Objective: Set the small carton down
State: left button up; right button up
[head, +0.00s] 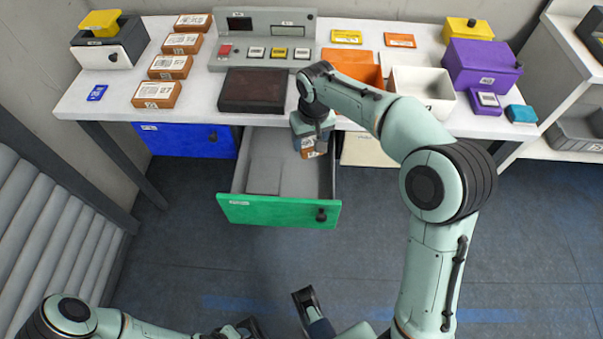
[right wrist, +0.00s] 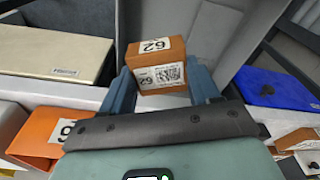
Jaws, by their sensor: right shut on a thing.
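A small orange-brown carton with white labels marked 62 (right wrist: 157,72) is between the two blue fingers of my right gripper (right wrist: 163,84). In the head view the carton (head: 309,153) shows at the right inner side of the open green-fronted drawer (head: 262,210). My right gripper (head: 311,146) points down and is shut on the carton. The head view does not show clearly whether the carton touches the drawer floor. Part of my left gripper (head: 308,302) shows at the bottom edge, away from the table; its jaw state is unclear.
The grey drawer interior (head: 270,165) is otherwise clear. A closed blue drawer (head: 187,140) is left of it and a cream drawer (head: 368,150) right. On the white table are several cartons (head: 158,94), a scanner console (head: 264,42), an orange bin (head: 350,67) and a white bin (head: 422,88).

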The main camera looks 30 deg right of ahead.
pick_arm(q)
jog(key=w+a+f+t+y+b, duration=0.1)
jog(key=w+a+f+t+b, duration=0.1)
jog(key=w, duration=0.5)
notch_tip(320, 180, down, 3)
jog(key=shift+a+f+n+b, duration=0.15)
jog(key=shift+a+n+b, duration=0.15)
jog(key=shift+a+b, duration=0.6)
pick_arm(e)
notch_tip(320, 180, down, 18)
jog(key=shift+f, duration=0.15)
pick_arm(q)
jog(key=shift+d, duration=0.2)
pick_arm(e)
jog(key=shift+f, duration=0.2)
jog(key=o, duration=1.1)
pick_arm(q)
jog(key=shift+f, duration=0.1)
pick_arm(e)
jog(key=shift+o, duration=0.3)
jog(key=shift+r, duration=0.15)
